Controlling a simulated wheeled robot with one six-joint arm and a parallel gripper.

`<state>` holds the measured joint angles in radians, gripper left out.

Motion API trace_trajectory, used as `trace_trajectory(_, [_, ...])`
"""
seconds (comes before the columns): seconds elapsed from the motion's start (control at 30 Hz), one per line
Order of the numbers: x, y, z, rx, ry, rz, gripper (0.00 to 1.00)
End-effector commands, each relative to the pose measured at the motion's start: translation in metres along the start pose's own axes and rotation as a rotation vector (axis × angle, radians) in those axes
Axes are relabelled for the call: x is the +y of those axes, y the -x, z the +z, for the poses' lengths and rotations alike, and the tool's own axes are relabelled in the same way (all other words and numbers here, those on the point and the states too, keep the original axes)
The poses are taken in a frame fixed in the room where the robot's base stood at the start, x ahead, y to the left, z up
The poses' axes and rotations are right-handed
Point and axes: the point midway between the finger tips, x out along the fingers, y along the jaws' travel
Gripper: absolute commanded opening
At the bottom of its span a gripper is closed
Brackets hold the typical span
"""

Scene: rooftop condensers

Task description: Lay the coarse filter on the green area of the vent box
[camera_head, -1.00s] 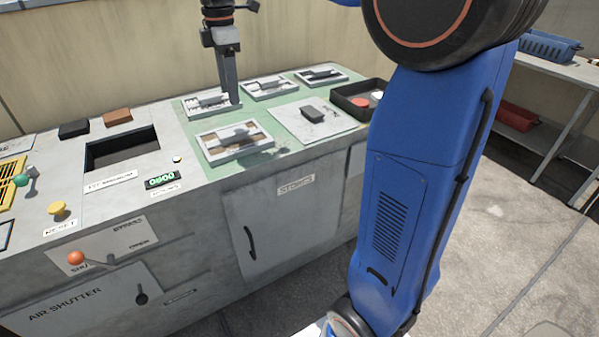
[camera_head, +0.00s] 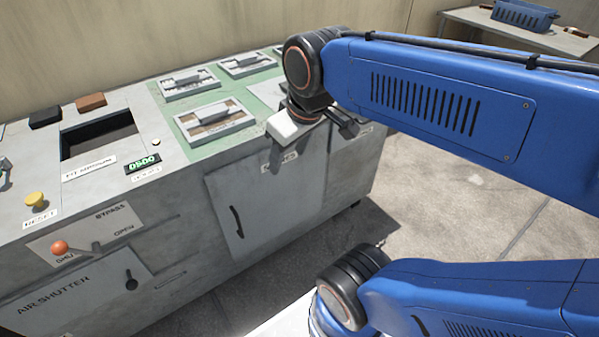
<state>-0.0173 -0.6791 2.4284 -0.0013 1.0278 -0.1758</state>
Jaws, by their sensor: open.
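Three framed filters with grey grips lie on the vent box top: one at the back left (camera_head: 188,84), one at the back right (camera_head: 247,64) and one in front (camera_head: 215,118), which has a brownish inside. I cannot tell by name which is the coarse filter. The green area (camera_head: 192,150) shows around and between them. My gripper (camera_head: 285,150) is open, hanging to the right of the front filter, near the box's front edge and apart from the filters. It looks empty, though its fingertips are partly unclear.
The vent box (camera_head: 140,215) has a dark square opening (camera_head: 100,135), two small blocks behind it, and a yellow knob (camera_head: 35,200). My arm hides the right end of the top. A table (camera_head: 460,18) with a blue basket (camera_head: 525,14) stands back right. Floor between is clear.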

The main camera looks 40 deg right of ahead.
Motion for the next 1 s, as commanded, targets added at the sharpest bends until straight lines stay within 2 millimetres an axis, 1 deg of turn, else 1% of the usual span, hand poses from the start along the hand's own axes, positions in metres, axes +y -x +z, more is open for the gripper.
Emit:
trace_trajectory(0.03, [-0.001,-0.005,0.013,0.012,-0.045,0.004,0.54])
trace_trajectory(0.1, [-0.003,-0.011,0.026,0.028,-0.104,0.007,0.54])
trace_trajectory(0.2, [-0.004,-0.017,0.037,0.042,-0.16,0.009,0.54])
trace_trajectory(0.27, [-0.004,-0.02,0.041,0.047,-0.178,0.01,0.54])
trace_trajectory(0.37, [-0.004,-0.021,0.044,0.05,-0.192,0.01,0.54])
trace_trajectory(1.0, [-0.004,-0.021,0.043,0.049,-0.189,0.01,0.54])
